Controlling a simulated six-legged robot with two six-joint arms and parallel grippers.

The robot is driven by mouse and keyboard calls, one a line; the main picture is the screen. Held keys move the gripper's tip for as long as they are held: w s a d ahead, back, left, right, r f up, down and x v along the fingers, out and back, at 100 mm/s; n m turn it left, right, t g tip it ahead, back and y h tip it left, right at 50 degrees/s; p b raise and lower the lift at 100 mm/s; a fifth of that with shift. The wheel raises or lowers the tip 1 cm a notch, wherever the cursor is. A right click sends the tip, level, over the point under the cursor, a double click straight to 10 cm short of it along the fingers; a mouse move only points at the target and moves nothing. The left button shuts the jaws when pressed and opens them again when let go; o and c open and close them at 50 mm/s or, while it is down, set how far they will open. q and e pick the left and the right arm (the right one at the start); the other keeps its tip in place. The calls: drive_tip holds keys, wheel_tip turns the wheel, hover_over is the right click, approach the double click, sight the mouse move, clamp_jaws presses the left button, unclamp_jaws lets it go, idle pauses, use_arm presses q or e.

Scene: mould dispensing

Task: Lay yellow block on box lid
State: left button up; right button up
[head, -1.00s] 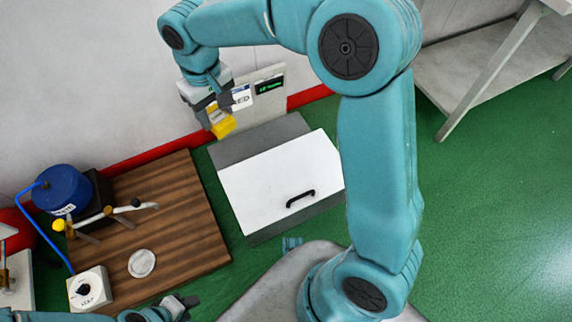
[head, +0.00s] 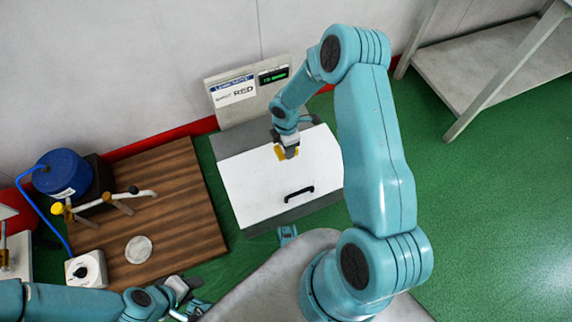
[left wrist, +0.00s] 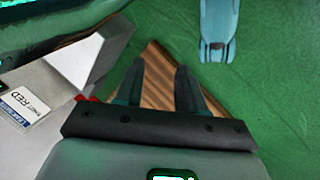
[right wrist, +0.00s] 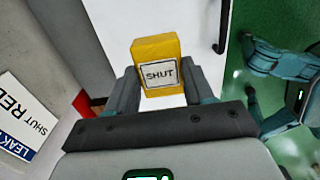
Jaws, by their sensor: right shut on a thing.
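The yellow block (right wrist: 157,52) carries a white "SHUT" label and sits between the fingers of my right gripper (right wrist: 160,85). In the head view the block (head: 281,153) is over the back part of the white box lid (head: 262,190), partly hidden by my right gripper (head: 287,148). I cannot tell whether it touches the lid. The lid is closed and has a black handle (head: 299,194) near its front. My left gripper (head: 190,290) is at the lower left of the head view. Its fingers are apart and empty in the left wrist view (left wrist: 160,85).
A panel (head: 235,98) with a "RED" label and a green display stands behind the box. A wooden board (head: 185,195) at left holds a pipe with a yellow knob, a blue drum (head: 62,175) and a round white disc (head: 138,250). A grey table (head: 470,70) stands at upper right.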

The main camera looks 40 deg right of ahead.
wheel_tip(320, 180, down, 8)
drive_tip(key=shift+f+b, duration=0.2)
drive_tip(key=shift+b, duration=1)
wheel_tip(320, 180, down, 4)
drive_tip(key=shift+f+b, duration=0.2)
drive_tip(key=shift+b, duration=0.65)
drive_tip(key=shift+r, duration=0.15)
drive_tip(key=shift+f, duration=0.25)
drive_tip(key=o, duration=1)
drive_tip(key=shift+r, duration=0.1)
